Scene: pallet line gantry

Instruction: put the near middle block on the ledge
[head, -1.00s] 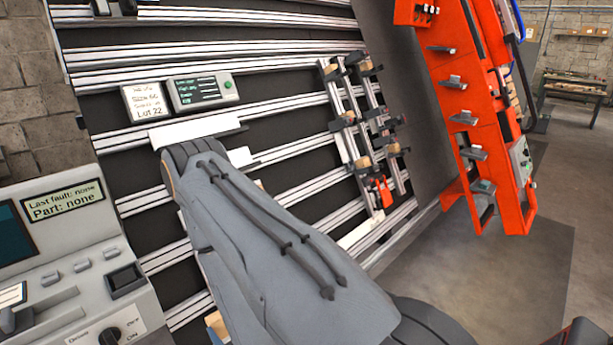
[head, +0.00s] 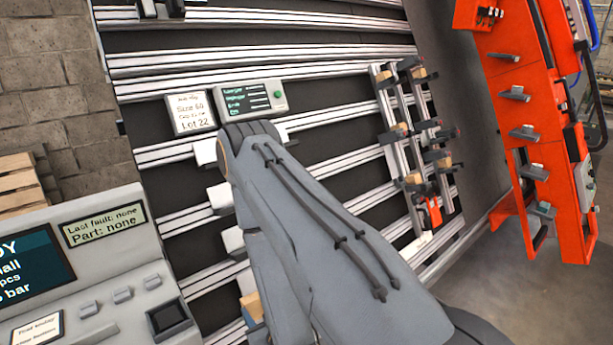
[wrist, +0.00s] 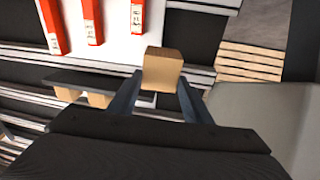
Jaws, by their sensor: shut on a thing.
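A tan wooden block (wrist: 163,68) is between the fingers of my gripper (wrist: 162,82) in the wrist view. My gripper is shut on it. In the head view my own arm hides the gripper and the held block. Two more wooden blocks (wrist: 68,93) (wrist: 99,98) sit to the left in the wrist view, beside a dark grey strip (wrist: 85,82). Which surface is the ledge I cannot tell for sure; a white plate (head: 205,151) shows on the rails beside my arm in the head view. A wooden block (head: 251,306) shows low beside my arm.
Red labelled bars (wrist: 92,20) lie on a white surface ahead of the gripper. A sign (head: 190,112) and a small display box (head: 249,99) stand above my arm. A grey console (head: 90,270) is at left, a clamp fixture (head: 415,150) and an orange frame (head: 530,130) at right.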

